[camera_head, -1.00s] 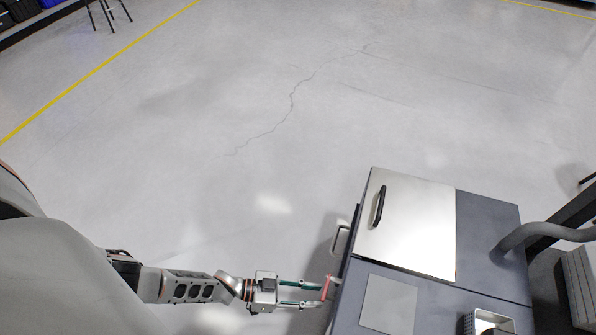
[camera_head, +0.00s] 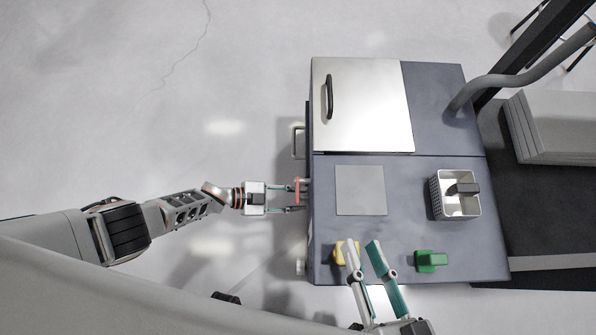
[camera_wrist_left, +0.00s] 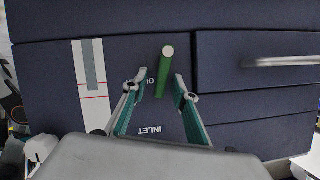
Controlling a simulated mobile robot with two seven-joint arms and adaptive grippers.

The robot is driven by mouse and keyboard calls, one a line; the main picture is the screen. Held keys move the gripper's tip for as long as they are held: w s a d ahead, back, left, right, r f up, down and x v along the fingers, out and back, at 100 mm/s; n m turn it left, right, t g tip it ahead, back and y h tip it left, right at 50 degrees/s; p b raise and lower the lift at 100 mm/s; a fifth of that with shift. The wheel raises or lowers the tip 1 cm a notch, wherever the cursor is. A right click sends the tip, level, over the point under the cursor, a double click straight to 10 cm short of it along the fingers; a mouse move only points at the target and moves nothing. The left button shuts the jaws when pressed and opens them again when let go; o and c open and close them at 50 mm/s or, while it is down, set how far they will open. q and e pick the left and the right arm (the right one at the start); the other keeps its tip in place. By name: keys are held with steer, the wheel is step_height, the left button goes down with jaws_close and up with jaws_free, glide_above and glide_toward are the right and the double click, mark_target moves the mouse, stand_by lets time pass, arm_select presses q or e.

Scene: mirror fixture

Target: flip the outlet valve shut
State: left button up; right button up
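My left gripper (camera_head: 297,195) is open at the left side of the dark cabinet (camera_head: 440,165). In the head view a red lever (camera_head: 298,191) on that side lies at its fingertips. In the left wrist view a green lever (camera_wrist_left: 165,75) sticks out between the spread fingers, apart from both. It stands beside an upside-down label starting "OU", partly covered by a finger. An upside-down "INLET" label (camera_wrist_left: 148,130) is lower in that view; the red lever is not visible there. My right gripper (camera_head: 362,243) is open above the cabinet top, empty.
On the cabinet top are a silver lid (camera_head: 365,105) with a black handle, a grey plate (camera_head: 360,190), a white basket (camera_head: 437,198) holding a dark object, a yellow object (camera_head: 340,256) and a green object (camera_head: 432,261). A grey hose (camera_head: 500,83) runs off right. Floor left is clear.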

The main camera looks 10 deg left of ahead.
arm_select(q)
steer(key=shift+w+d, duration=0.1)
steer(key=shift+d, duration=0.05)
arm_select(e)
steer(key=shift+a, duration=0.1)
arm_select(q)
steer(key=shift+c, duration=0.4)
jaws_close()
